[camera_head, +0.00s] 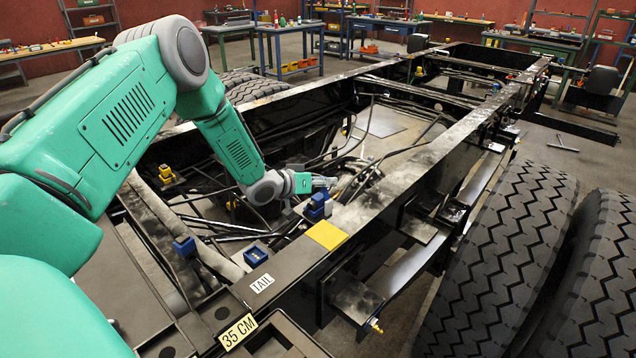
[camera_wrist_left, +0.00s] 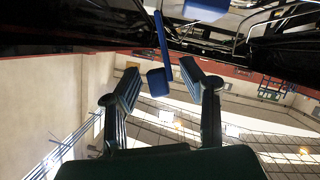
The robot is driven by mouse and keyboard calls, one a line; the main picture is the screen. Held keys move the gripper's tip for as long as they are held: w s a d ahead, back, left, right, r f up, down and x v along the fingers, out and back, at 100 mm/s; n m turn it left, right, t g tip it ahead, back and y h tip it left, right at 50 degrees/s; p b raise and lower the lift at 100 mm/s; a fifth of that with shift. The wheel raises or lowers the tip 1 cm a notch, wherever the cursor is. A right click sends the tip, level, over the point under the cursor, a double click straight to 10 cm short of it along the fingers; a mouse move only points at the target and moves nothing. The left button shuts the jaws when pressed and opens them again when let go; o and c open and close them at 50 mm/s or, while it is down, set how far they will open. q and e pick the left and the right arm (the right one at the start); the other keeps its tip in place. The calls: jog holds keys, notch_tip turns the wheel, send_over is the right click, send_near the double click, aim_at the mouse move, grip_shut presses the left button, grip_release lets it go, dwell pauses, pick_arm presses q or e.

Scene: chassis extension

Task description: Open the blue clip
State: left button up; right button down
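My left gripper (camera_head: 328,182) is just above this clip, at the end of the green arm. In the left wrist view, the two fingers of my left gripper (camera_wrist_left: 160,78) are apart. A blue part with a flat end (camera_wrist_left: 157,83) and a thin bar shows between the fingertips, with no clear contact on either side. Another blue piece (camera_wrist_left: 205,9) shows at the top of that view. My right gripper is in neither view.
Two more blue parts, one box-like (camera_head: 256,256) and one farther left (camera_head: 185,246), sit on the frame. A yellow part (camera_head: 167,174) is at the left rail. Hoses and rods run inside the frame. Large tyres (camera_head: 500,270) stand at right. Workbenches line the back.

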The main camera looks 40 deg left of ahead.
pick_arm(q)
jog(key=v, duration=1.2)
jog(key=shift+f, duration=0.1)
